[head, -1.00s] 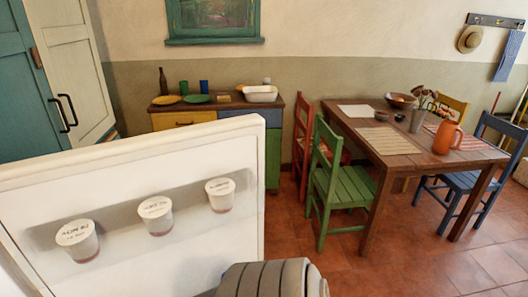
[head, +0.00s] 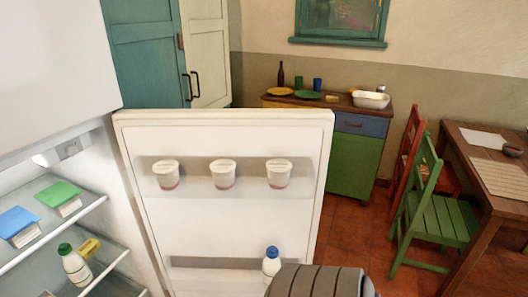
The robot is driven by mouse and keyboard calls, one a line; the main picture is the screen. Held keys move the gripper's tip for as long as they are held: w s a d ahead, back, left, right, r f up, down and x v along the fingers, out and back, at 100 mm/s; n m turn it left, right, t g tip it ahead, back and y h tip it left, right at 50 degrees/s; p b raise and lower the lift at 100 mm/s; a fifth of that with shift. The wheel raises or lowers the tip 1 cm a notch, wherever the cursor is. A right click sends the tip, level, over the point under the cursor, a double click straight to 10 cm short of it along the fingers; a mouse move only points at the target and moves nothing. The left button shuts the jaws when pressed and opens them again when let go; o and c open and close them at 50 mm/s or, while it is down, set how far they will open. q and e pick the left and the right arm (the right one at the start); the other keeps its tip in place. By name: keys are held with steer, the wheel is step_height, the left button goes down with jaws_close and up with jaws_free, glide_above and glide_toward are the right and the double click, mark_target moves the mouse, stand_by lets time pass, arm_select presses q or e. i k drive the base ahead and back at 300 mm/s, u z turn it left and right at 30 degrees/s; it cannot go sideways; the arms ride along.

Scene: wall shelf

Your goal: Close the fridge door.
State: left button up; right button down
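The white fridge door (head: 225,132) stands wide open in the head view, its inner side facing me. Several white cups sit on its upper door shelf, and a bottle with a blue cap (head: 271,262) stands lower down. The open fridge compartment (head: 118,175) is at the left, with its shelves showing. A grey ribbed part of my own arm (head: 318,281) shows at the bottom, in front of the door's lower right corner. Neither gripper's fingers are in view.
On the fridge shelves are a blue box (head: 18,226), a green box (head: 60,197) and a green-capped bottle (head: 74,264). Behind the door are a sideboard (head: 354,165) and tall cupboards (head: 150,50). A green chair (head: 436,215) and table (head: 470,205) stand at the right, with tiled floor between.

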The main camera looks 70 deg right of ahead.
mark_target(206, 242)
steer(key=u, duration=2.2)
steer(key=k, duration=3)
steer(key=z, duration=1.6)
